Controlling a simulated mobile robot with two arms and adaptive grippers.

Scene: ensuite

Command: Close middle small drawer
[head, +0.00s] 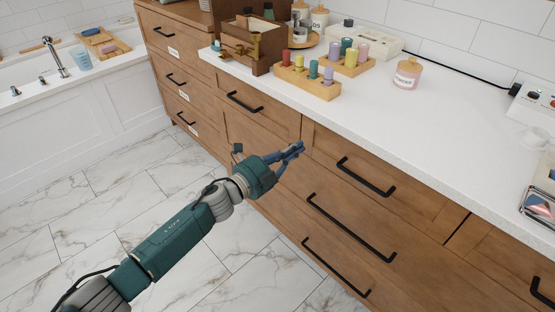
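The wooden cabinet front has several drawers with black bar handles. A small labelled drawer (172,66) sits in the middle of the left stack, between an upper one (160,27) and a lower one (190,113). Another small drawer (262,95) is under the counter, right of that stack. I cannot tell clearly whether any stands slightly open. My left gripper (298,149) reaches to the cabinet front, right of the small drawers and left of the wide drawers, with blue fingers close together. Whether they are apart is unclear, and nothing shows in them. My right gripper is not in view.
Wide drawers (415,202) fill the right part of the front. The white counter (350,112) holds wooden peg trays (318,88), a pink-labelled jar (407,73) and a wooden box. A bathtub (75,100) is at left. The marble floor (110,190) is clear.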

